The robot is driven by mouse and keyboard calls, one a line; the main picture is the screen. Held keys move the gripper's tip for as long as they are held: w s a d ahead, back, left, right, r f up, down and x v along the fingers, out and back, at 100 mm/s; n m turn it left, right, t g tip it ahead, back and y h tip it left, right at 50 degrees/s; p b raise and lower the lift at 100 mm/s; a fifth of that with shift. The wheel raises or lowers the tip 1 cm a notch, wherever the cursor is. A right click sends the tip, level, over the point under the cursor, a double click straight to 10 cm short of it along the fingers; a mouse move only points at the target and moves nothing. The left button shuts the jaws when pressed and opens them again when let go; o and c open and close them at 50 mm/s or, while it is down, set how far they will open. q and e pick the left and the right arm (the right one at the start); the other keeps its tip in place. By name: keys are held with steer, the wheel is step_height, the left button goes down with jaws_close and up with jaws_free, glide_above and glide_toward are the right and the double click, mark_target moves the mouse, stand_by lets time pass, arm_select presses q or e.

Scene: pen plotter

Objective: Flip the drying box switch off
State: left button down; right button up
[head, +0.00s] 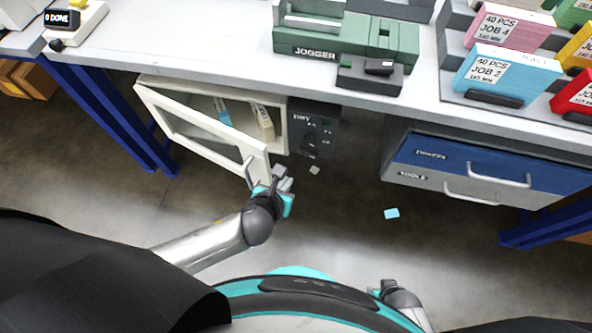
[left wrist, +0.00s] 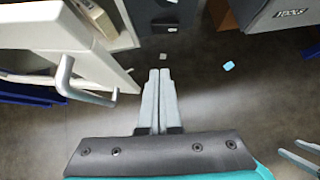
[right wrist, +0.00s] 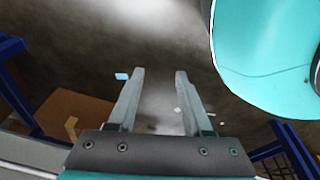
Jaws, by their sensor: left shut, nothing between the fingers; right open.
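The white drying box (head: 288,128) hangs under the bench with its framed door (head: 212,138) swung open. Its dark control panel (head: 318,122) is on the box's right side, with a dark knob or switch (head: 310,139) on it; the switch's position is too small to tell. The panel also shows at the top of the left wrist view (left wrist: 158,12). My left gripper (head: 284,178) is shut and empty, below the panel and close to the door's handle (head: 249,172), apart from the panel. My right gripper (right wrist: 160,75) is open and empty, low beside my base.
Several packets (head: 262,122) stand inside the box. A drawer unit (head: 490,170) hangs to the right, with free room between. A green jogger (head: 345,40) and card packs (head: 508,70) are on the bench. Small scraps (head: 391,213) lie on the floor. The handle (left wrist: 66,78) sticks out left of my left fingers.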

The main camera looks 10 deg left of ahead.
mark_target(310, 157)
arm_select(q)
steer(key=shift+s+d+f+m+t+h+b, duration=0.25)
steer(key=shift+s+f+m+t+h+b, duration=0.65)
steer(key=shift+b, duration=2.25)
arm_select(e)
steer(key=w+a+r, duration=0.5)
steer(key=w+r, duration=0.2)
steer(key=r, duration=0.3)
steer(key=shift+w+r+t+y, duration=0.3)
steer(key=shift+r+t, duration=0.05)
steer(key=shift+t, duration=0.05)
arm_select(q)
steer(key=shift+s+f+n+t, duration=0.1)
steer(key=shift+s+n+t, duration=0.05)
steer(key=shift+n+t, duration=0.25)
arm_select(e)
steer(key=shift+a, duration=0.1)
